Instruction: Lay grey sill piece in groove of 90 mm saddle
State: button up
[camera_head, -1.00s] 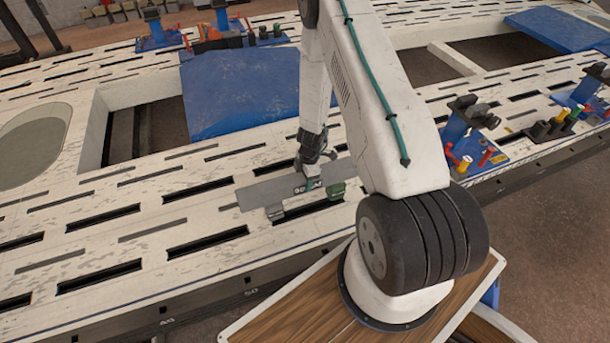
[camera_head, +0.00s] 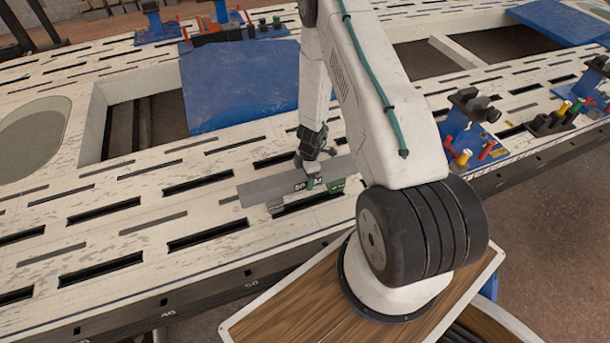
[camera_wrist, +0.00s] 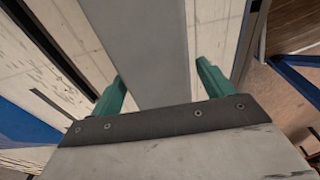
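The grey sill piece (camera_head: 262,190) is a long flat bar above the slotted white bench, with partly readable lettering near its middle. My gripper (camera_head: 311,183) is on it from above. The groove is hidden, and whether the bar touches the blocks cannot be told.
The white bench (camera_head: 120,240) has many slots and large openings. A blue plate (camera_head: 240,85) lies behind the bar. Blue fixtures (camera_head: 462,130) with coloured pegs stand to the right. The bench top left of the bar is clear.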

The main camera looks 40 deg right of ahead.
jog(key=r, duration=0.5)
jog(key=d+r, duration=0.1)
jog(key=r, duration=0.1)
jog(key=shift+s+r, duration=0.1)
jog(key=shift+r, duration=0.25)
